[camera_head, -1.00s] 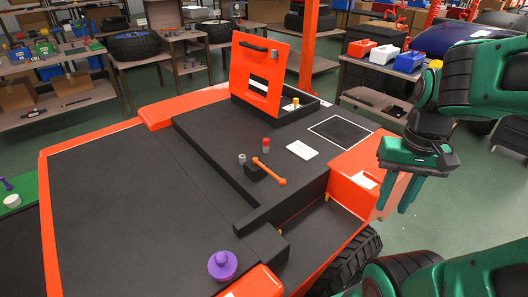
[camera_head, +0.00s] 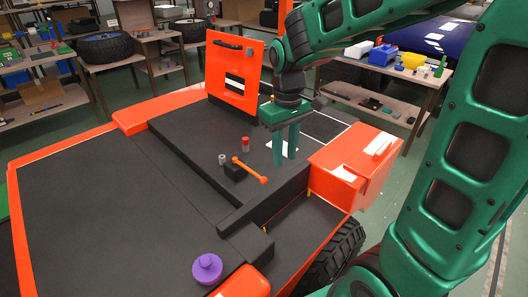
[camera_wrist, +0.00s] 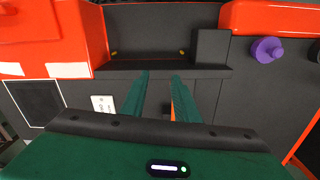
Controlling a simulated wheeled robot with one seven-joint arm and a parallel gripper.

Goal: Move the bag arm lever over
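The bag arm lever (camera_head: 250,170) is an orange rod with a round end, mounted on a small black block (camera_head: 234,172) on the cart's dark top. In the head view it slants down to the right, toward my gripper. My gripper (camera_head: 285,158) points down just right of the lever's round end, above a white card. Its two green fingers are apart with nothing between them. The wrist view shows the fingers (camera_wrist: 161,78) open as well, with a sliver of orange (camera_wrist: 173,110) beside the right finger, probably the lever. Contact cannot be told.
A red-topped cylinder (camera_head: 245,144) and a grey one (camera_head: 222,159) stand beside the block. An upright orange panel (camera_head: 235,75) rises behind. An orange box (camera_head: 352,165) sits to the right, and a purple knob (camera_head: 207,268) is at the front. The dark left surface is clear.

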